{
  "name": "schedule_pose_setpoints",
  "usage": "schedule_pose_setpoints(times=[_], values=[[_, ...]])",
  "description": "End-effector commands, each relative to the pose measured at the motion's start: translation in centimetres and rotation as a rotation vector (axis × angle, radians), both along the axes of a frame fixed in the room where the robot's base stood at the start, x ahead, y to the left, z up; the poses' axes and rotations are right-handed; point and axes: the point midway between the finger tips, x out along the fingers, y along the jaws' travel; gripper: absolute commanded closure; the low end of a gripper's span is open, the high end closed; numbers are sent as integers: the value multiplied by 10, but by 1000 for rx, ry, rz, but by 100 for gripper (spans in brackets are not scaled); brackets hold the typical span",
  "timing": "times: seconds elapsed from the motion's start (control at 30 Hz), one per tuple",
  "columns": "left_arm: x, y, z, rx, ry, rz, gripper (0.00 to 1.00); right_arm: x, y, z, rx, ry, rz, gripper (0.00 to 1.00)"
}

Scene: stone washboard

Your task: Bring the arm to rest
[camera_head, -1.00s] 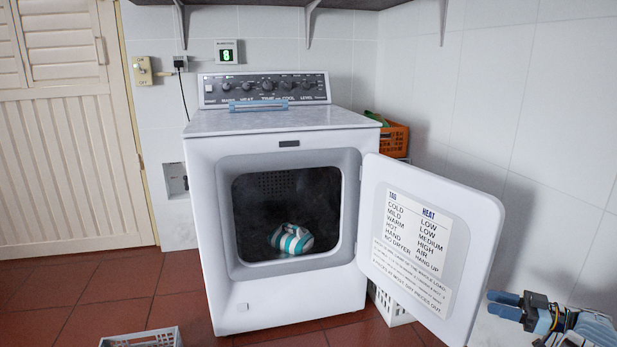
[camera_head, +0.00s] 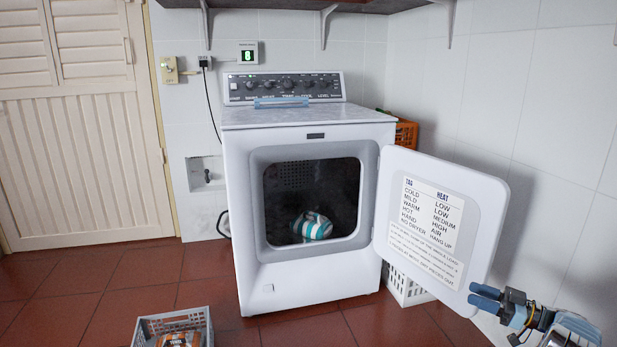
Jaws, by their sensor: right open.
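My right gripper (camera_head: 484,299) is at the lower right, with blue fingers and a dark body. It is open and holds nothing that I can see. Its fingertips are at the lower edge of the open dryer door (camera_head: 440,225); I cannot tell whether they touch it. The white dryer (camera_head: 300,285) stands against the back wall with its door swung out to the right. A teal and white striped cloth (camera_head: 313,227) lies inside the dark drum. My left gripper is out of view.
A grey basket (camera_head: 147,328) with an orange packet (camera_head: 180,339) is on the red tiled floor at the bottom left. A white basket (camera_head: 408,291) stands behind the door. An orange crate (camera_head: 406,134) is behind the dryer's right side. The floor at left is clear.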

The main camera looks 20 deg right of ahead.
Motion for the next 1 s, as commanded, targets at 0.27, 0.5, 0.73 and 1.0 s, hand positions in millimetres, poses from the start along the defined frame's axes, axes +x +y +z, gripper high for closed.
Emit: schedule_pose_setpoints(times=[0.27, 0.5, 0.73, 1.0], values=[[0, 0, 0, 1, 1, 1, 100, 77, 29, -15, 106, -86, -115, 59], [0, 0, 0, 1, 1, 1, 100, 174, 93, -59, 274, -45, -311, 59], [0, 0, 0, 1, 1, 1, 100, 237, 242, -164, 394, 350, -504, 59], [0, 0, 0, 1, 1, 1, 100, 154, 434, -270, 275, 976, -494, 59]])
